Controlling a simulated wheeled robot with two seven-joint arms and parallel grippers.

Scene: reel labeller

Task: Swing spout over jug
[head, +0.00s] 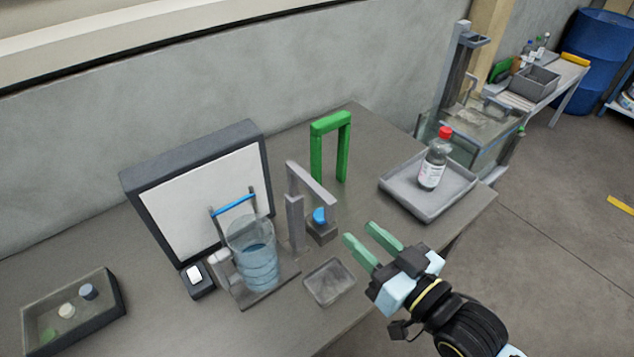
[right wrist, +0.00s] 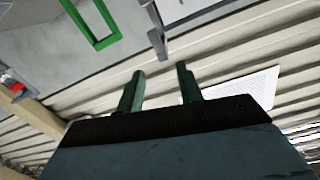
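A grey spout (head: 314,186) stands on a post, its arm pointing to the lower right, away from the jug. Its tip hangs near a blue knob (head: 320,216) on a dark block. The clear jug (head: 254,262), with bluish contents, stands on a dark base to the left of the post. My right gripper (head: 358,233) is open and empty, to the lower right of the spout tip and apart from it. In the right wrist view the spout (right wrist: 155,28) shows beyond my open fingers (right wrist: 160,73). My left gripper is not in view.
A green frame (head: 316,155) stands behind the spout; a tray (head: 405,193) with a red-capped bottle (head: 434,160) is at right. A small clear dish (head: 328,283) lies in front. A white panel (head: 207,205) stands behind the jug; an open box (head: 112,292) is at left.

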